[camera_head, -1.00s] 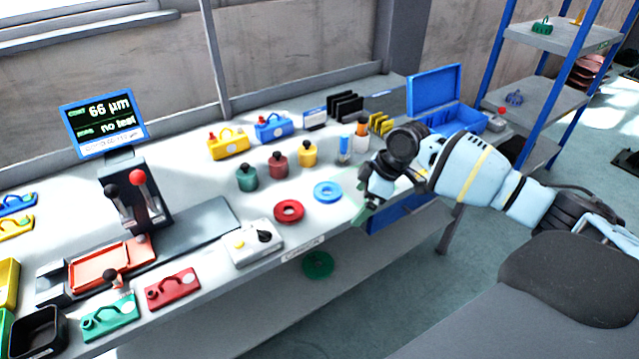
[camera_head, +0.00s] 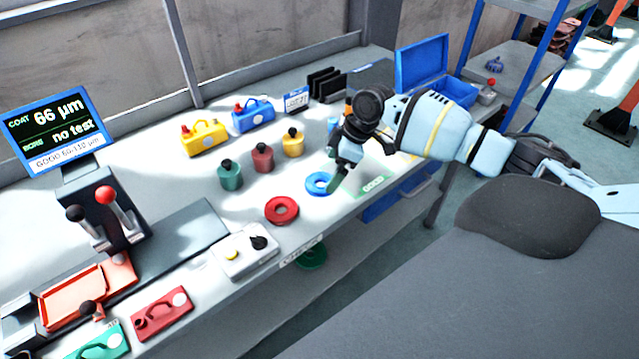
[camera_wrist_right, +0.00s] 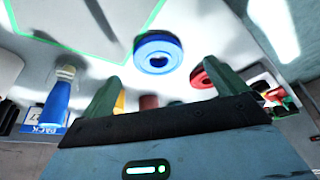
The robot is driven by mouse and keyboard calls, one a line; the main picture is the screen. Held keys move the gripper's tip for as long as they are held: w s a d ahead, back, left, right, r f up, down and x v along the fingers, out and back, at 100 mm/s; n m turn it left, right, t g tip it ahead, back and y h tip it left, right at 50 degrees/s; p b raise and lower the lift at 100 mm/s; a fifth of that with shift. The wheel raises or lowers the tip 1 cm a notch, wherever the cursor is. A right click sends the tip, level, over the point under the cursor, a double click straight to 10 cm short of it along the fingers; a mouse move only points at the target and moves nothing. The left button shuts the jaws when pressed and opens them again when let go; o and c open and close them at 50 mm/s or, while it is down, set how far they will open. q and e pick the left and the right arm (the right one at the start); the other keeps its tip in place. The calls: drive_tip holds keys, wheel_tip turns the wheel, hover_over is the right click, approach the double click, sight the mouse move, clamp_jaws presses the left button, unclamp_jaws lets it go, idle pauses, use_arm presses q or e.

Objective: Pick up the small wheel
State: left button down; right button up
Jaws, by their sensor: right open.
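A blue wheel (camera_head: 319,183) with a centre hole lies flat on the bench near its front edge. It also shows in the right wrist view (camera_wrist_right: 158,52), ahead of the fingers and apart from them. A red wheel (camera_head: 281,210) lies to its left and also shows in the wrist view (camera_wrist_right: 198,75). A green wheel (camera_head: 311,256) is lower, below the bench top. My right gripper (camera_head: 337,182) is open and empty, just right of the blue wheel. Its fingers show well apart in the wrist view (camera_wrist_right: 160,74). My left gripper is not in view.
Green, dark red and yellow bottles (camera_head: 262,158) stand behind the wheels. A white block with a black knob (camera_head: 245,250) lies left of the red wheel. A marked green-outlined area (camera_head: 374,185) is right of the gripper. An open blue box (camera_head: 424,62) stands at the back right.

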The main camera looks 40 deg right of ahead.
sight(318, 186)
drive_tip(key=shift+w+a+f, duration=0.15)
drive_tip(key=shift+f, duration=0.15)
drive_tip(key=x, duration=0.4)
drive_tip(key=shift+w+f, duration=0.15)
drive_tip(key=shift+w, duration=0.05)
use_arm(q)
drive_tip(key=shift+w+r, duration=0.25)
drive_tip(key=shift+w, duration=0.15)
use_arm(e)
drive_tip(key=c, duration=1.4)
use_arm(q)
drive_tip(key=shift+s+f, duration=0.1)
use_arm(e)
drive_tip(key=shift+c, duration=0.3)
